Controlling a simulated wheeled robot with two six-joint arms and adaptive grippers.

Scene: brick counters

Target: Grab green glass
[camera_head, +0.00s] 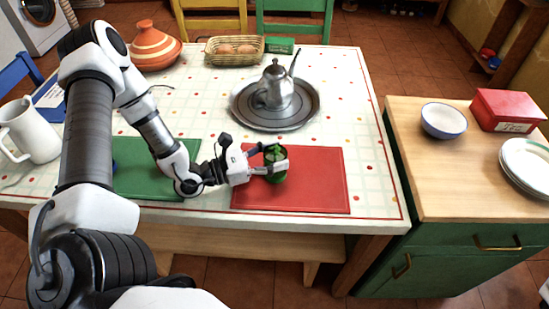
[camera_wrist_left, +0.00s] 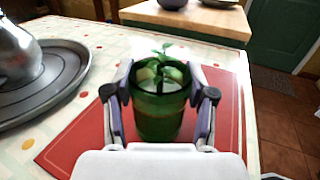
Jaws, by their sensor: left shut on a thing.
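The green glass (camera_head: 277,175) stands upright on or just above the red mat (camera_head: 320,190), with green leaves in it. In the left wrist view the green glass (camera_wrist_left: 158,118) sits between the two fingers. My left gripper (camera_head: 270,162) reaches it from the left and is shut on its sides. In the wrist view the left gripper (camera_wrist_left: 160,105) has a finger against each side of the glass. Whether the glass base touches the mat is hard to tell. My right gripper is not in view.
A metal tray (camera_head: 240,112) with a silver teapot (camera_head: 277,88) stands behind the mat. A green mat (camera_head: 140,180) lies to the left, under my arm. A bread basket (camera_head: 234,50), a tagine (camera_head: 155,47) and a white jug (camera_head: 32,132) are on the table. A wooden counter (camera_head: 440,180) stands at right.

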